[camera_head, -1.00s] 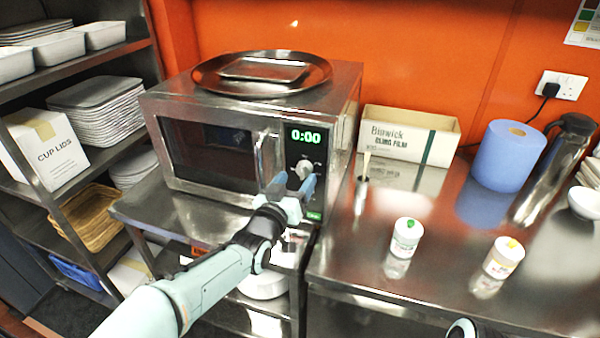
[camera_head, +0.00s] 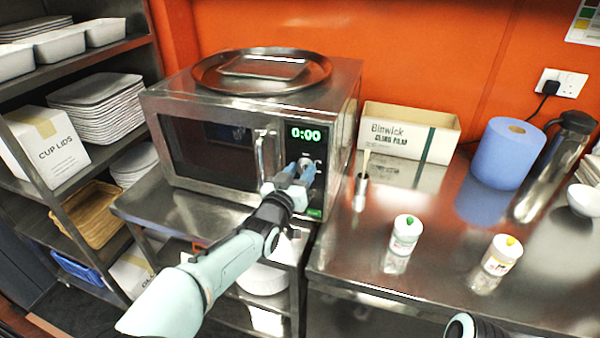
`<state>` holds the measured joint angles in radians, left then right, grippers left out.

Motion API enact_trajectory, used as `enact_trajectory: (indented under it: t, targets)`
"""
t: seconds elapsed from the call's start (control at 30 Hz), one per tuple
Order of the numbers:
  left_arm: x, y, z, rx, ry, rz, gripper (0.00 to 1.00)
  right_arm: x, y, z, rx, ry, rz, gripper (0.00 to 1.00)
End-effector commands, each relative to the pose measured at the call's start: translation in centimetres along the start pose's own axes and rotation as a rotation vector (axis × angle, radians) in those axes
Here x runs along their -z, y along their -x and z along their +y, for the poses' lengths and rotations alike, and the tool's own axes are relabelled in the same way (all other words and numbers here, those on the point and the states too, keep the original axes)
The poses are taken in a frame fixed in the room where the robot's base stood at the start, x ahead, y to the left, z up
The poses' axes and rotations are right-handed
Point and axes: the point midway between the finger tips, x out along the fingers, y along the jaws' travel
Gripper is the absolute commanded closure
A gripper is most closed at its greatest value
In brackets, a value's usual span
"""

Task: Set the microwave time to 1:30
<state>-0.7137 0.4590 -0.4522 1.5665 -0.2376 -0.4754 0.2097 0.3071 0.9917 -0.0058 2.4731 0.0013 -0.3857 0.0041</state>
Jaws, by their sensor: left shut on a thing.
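The steel microwave (camera_head: 210,150) stands on a metal bench, its door shut. Its green display (camera_head: 305,134) reads 0:00. A round dial (camera_head: 306,166) sits on the control panel under the display. My left gripper (camera_head: 297,173) is at the panel with its blue fingers shut on the dial, partly covering it. A green button (camera_head: 314,212) shows low on the panel. Part of my right arm (camera_head: 462,327) shows at the bottom edge; its gripper is out of view.
A round tray (camera_head: 262,88) lies on top of the microwave. To the right, a steel counter (camera_head: 350,262) holds a cling film box (camera_head: 440,146), a blue roll (camera_head: 508,153), a flask (camera_head: 562,150) and two small tubs (camera_head: 405,232). Shelves with trays and a cup lids box (camera_head: 50,150) stand left.

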Motion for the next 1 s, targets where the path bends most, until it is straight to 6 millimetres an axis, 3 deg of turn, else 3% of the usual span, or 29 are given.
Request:
enact_trajectory:
  t: [0.37, 1.0]
  targets:
    - [-0.2, 0.0, 0.1, 0.001, -0.168, -0.011, 0.90, 0.1, -1.4, 0.5, 0.000, -0.001, 0.001, 0.42]
    - [0.0, 0.0, 0.3, 0.008, -0.766, -0.050, 0.90, 1.6, -3.3, 0.7, 0.008, 0.003, 0.043, 0.42]
